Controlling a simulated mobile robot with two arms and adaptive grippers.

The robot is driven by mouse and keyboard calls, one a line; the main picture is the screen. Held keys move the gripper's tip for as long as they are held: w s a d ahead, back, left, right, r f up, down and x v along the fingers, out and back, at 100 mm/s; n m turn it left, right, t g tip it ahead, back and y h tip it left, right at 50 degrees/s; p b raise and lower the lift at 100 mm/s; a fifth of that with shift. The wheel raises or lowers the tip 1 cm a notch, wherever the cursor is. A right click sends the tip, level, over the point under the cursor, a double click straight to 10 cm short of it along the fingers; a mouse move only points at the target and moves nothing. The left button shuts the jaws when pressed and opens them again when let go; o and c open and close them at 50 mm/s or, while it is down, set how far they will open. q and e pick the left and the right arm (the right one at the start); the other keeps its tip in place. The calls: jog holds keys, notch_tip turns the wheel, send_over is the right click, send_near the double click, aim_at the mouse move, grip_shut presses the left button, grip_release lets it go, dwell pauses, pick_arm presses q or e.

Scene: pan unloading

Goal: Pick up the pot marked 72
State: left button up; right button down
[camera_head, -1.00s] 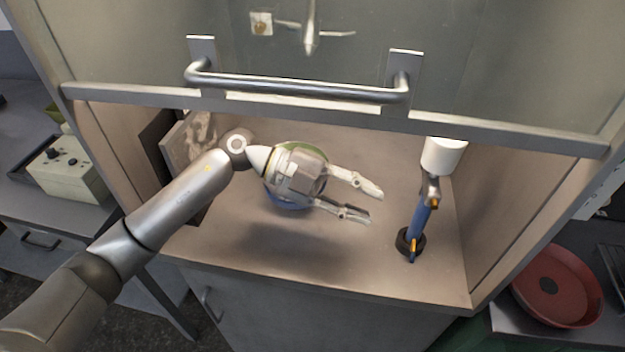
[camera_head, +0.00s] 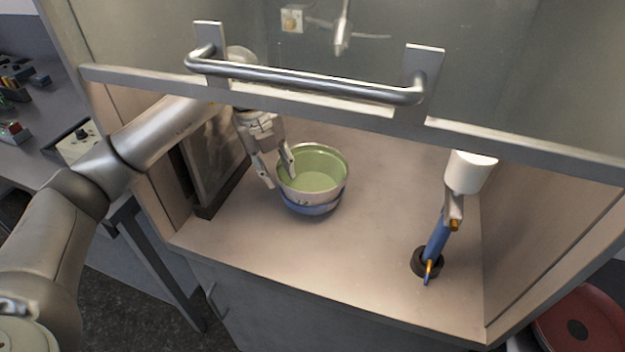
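A round pot (camera_head: 313,172) with a green inside and a pale metal outer wall stands on the floor of the cabinet (camera_head: 370,230). A blue band or second vessel shows under it; I cannot tell which. My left gripper (camera_head: 280,176) points down at the pot's left rim. Its fingers are apart, one seeming to reach over the rim and the other outside on the left. I cannot tell if either touches. My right gripper is not in view.
The raised glass sash with its metal handle (camera_head: 305,82) crosses above the opening, over my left arm. A blue-handled tool with a white head (camera_head: 437,240) stands at right. A framed panel (camera_head: 215,160) leans at left. The floor in front of the pot is clear.

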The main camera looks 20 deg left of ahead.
aim_at(282, 183)
pick_arm(q)
jog(key=p+x, duration=0.2)
jog(key=x, duration=0.2)
jog(key=shift+f, duration=0.15)
jog(key=shift+d+f, duration=0.1)
jog(key=shift+f, duration=0.4)
grip_shut()
jog(key=shift+r, duration=0.1)
